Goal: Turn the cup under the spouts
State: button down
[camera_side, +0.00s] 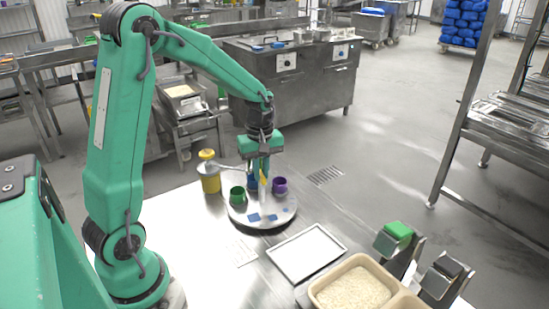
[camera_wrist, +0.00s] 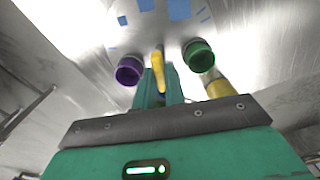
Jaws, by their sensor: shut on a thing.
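A round grey turntable (camera_side: 277,219) with blue patches sits on the steel table. A green cup (camera_side: 237,195) stands on its left side and a purple cup (camera_side: 279,186) on its right. Both show in the wrist view, purple cup (camera_wrist: 129,70) left and green cup (camera_wrist: 198,54) right. Something blue (camera_side: 252,184) shows behind my gripper, partly hidden. My gripper (camera_side: 260,176) points down over the turntable's middle, shut on an upright yellow handle (camera_wrist: 158,72) between the two cups. A yellow pot (camera_side: 209,181) with a grey spout arm stands at the turntable's left edge.
A white tray (camera_side: 306,254) lies in front of the turntable. A beige tub (camera_side: 314,290) of rice stands at the front right. Stands with a green block (camera_side: 398,230) and a dark block (camera_side: 447,266) are beside it.

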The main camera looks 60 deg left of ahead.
jog(key=shift+r+m, duration=0.1)
jog(key=shift+m, duration=5.7)
jog(key=c, duration=1.5)
grip_release()
jog(key=shift+o, duration=0.2)
jog(key=shift+r, duration=3.9)
